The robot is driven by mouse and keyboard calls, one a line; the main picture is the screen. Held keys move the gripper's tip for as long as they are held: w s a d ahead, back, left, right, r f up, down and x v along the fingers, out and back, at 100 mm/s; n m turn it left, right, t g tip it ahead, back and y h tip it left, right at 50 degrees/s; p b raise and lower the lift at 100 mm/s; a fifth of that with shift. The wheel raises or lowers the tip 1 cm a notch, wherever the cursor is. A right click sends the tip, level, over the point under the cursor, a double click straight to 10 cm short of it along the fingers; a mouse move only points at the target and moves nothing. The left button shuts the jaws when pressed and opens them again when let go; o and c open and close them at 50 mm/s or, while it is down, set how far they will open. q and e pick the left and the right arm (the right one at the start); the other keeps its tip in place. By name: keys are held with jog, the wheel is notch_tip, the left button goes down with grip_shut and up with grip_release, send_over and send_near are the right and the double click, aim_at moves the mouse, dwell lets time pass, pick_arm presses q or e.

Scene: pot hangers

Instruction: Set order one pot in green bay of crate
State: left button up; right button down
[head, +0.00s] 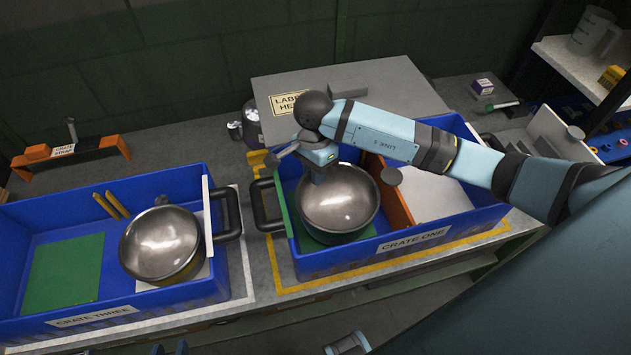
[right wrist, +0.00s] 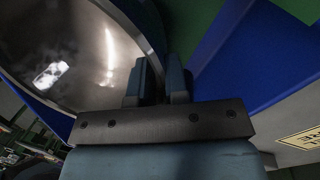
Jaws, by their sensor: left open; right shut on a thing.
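A steel pot (head: 338,200) is over the green bay (head: 365,234) of the blue crate labelled crate one (head: 412,242). It looks upright; I cannot tell whether its base rests on the green floor.
Crate three (head: 95,315) stands at the left with a second pot (head: 160,245), a bare green bay and yellow sticks. An orange divider (head: 397,203) bounds the green bay. A black crate handle (head: 264,205) stands beside it. A grey box (head: 375,85) is behind.

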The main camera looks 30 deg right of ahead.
notch_tip(320, 180, down, 4)
jog(key=shift+f, duration=0.2)
jog(key=c, duration=1.1)
grip_release()
jog(key=shift+r, duration=0.2)
jog(key=shift+w+d+r+b, duration=0.15)
jog(key=shift+w+r+b, duration=0.15)
jog(key=shift+r, duration=1.65)
jog(key=shift+w+d+r+b, duration=0.15)
jog(key=shift+w+r, duration=0.2)
jog(key=shift+r, duration=1.6)
jog(key=shift+w+d+r+b, duration=0.1)
jog(key=shift+w+r+b, duration=0.2)
jog(key=shift+r, duration=1.65)
